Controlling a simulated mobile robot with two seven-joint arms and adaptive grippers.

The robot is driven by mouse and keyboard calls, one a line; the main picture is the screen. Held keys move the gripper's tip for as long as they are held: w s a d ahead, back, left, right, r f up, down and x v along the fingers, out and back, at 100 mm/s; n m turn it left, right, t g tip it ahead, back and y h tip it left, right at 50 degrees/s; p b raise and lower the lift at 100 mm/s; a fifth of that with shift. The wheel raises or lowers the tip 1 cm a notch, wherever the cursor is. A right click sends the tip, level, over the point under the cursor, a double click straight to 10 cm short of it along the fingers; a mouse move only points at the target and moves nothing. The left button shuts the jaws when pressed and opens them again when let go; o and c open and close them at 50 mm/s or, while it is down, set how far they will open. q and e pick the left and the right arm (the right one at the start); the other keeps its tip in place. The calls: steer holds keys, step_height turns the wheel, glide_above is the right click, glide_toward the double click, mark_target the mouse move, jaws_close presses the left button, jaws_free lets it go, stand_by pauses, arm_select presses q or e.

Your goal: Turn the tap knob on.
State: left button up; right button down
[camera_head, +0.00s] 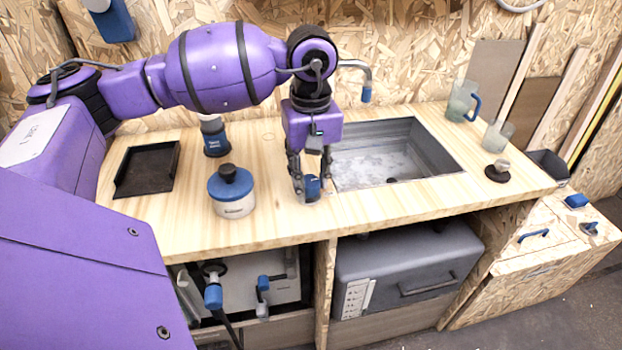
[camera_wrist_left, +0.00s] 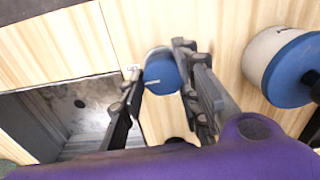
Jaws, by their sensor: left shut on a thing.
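The blue tap knob (camera_head: 313,186) stands on the wooden counter, just left of the sink (camera_head: 425,140). My left gripper (camera_head: 312,190) points down over it and is shut on it, with one finger on each side. In the left wrist view the knob's round blue top (camera_wrist_left: 162,72) sits between the fingertips (camera_wrist_left: 160,78). The tap spout (camera_head: 364,85), grey with a blue tip, rises behind the sink, and my arm hides part of it. I cannot make out the knob's turn angle. My right gripper is not in view.
A white pot with a blue lid (camera_head: 231,190) stands left of my gripper. A black tray (camera_head: 147,169) and a blue-based jar (camera_head: 214,136) are farther left. Glass jugs (camera_head: 461,101) and a dark stopper (camera_head: 497,172) are right of the sink. The counter's front edge is close.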

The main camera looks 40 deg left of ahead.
mark_target(313, 180)
arm_select(q)
steer(key=shift+w+r+m, duration=0.25)
steer(key=shift+m, duration=0.15)
steer(key=o, duration=1.1)
steer(key=shift+d, duration=0.1)
steer(key=shift+f, duration=0.15)
step_height(313, 180, up, 12)
steer(key=shift+r, duration=0.1)
